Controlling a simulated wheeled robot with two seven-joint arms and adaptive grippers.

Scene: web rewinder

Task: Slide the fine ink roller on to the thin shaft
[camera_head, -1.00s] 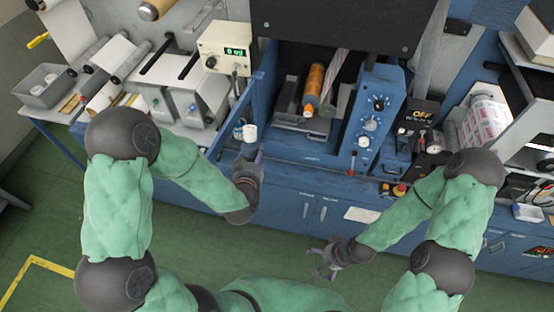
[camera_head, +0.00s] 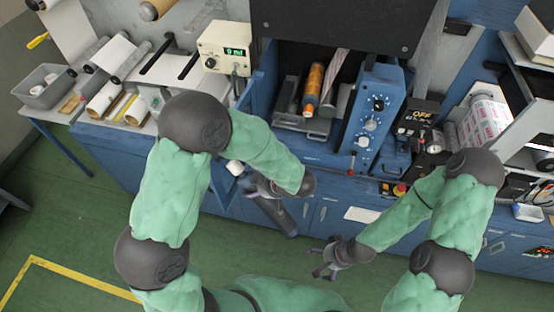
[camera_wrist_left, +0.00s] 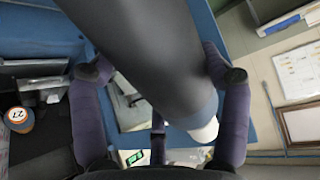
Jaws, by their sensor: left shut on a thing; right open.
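My left gripper (camera_head: 262,188) is shut on a dark grey roller (camera_head: 275,215), in front of the blue cabinet. The roller is tilted, with its white tip at the upper left. In the left wrist view the dark roller (camera_wrist_left: 150,50) lies between the fingers, its white tip (camera_wrist_left: 205,131) at the lower right. I take it to be the fine ink roller. Two dark shafts, a longer one (camera_head: 157,57) and a shorter one (camera_head: 189,66), stick out at the back left; I cannot tell which is the thin shaft. My right gripper (camera_head: 328,260) is open and empty over the floor.
An orange roller (camera_head: 314,85) sits in the machine bay beside a striped shaft (camera_head: 335,65). A blue control panel (camera_head: 372,110) stands right of it. A meter box (camera_head: 224,48) and a grey bin (camera_head: 45,85) are at the left. The open floor in front is clear.

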